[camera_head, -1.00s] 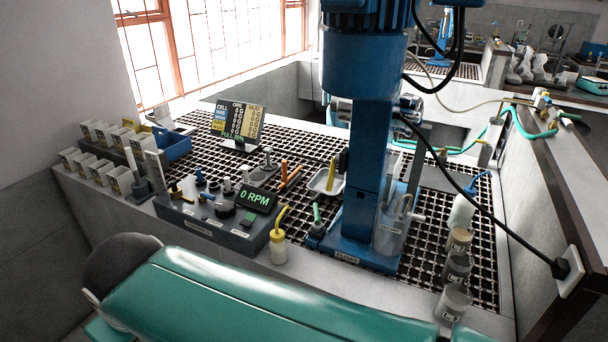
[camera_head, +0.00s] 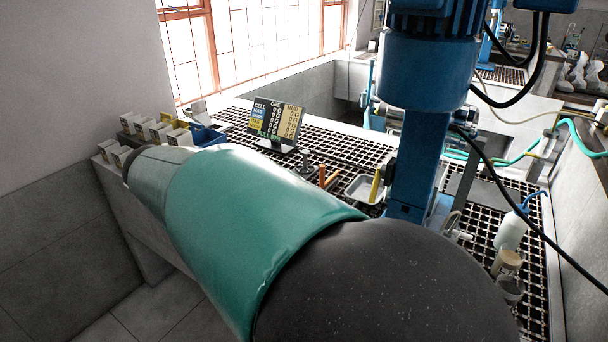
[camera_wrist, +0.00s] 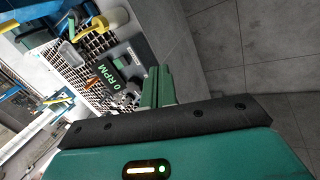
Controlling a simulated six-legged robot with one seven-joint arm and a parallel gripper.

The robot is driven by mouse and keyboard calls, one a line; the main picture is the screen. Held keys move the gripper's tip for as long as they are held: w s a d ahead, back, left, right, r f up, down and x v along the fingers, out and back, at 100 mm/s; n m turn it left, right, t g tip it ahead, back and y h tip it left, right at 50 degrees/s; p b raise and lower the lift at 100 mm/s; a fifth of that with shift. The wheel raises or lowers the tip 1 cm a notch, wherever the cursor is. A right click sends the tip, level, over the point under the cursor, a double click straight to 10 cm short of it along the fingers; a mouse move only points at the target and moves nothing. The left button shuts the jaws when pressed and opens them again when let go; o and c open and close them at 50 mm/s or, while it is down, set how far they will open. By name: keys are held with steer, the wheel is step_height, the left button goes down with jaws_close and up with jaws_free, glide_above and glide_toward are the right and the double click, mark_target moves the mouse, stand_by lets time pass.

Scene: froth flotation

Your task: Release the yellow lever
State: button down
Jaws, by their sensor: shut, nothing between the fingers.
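My gripper (camera_wrist: 157,80) shows in the wrist view as two green fingers close together, shut and empty, beside the end of the dark control box. The control box, with its green 0 RPM display (camera_wrist: 118,80), lies in front of the fingers, apart from them. In the head view my arm hides the control box and my gripper. A slim yellow piece (camera_head: 375,184) stands by the white tray, left of the blue column; I cannot tell whether it is the yellow lever. No lever on the control box is clear in the wrist view.
The blue flotation machine (camera_head: 412,170) stands on the grated bench. A white tray (camera_head: 362,188), orange rods (camera_head: 327,178) and a score board (camera_head: 274,122) are behind my arm. Bottles and jars (camera_head: 507,263) line the right side.

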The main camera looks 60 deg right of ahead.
mark_target(378, 185)
steer(key=s+d+m+g, duration=0.3)
steer(key=s+d+g, duration=0.2)
steer(key=d, duration=1)
steer(key=s+d+m+g+h, duration=0.1)
steer(key=s+d+g, duration=0.4)
steer(key=d, duration=1)
steer(key=f+m+g, duration=0.1)
steer(key=g, duration=0.2)
steer(key=shift+s+m, duration=0.15)
steer(key=shift+m, duration=0.25)
steer(key=s, duration=0.9)
steer(key=shift+s+d+f+h, duration=0.15)
steer(key=shift+s+f+h, duration=0.05)
steer(key=shift+h, duration=0.2)
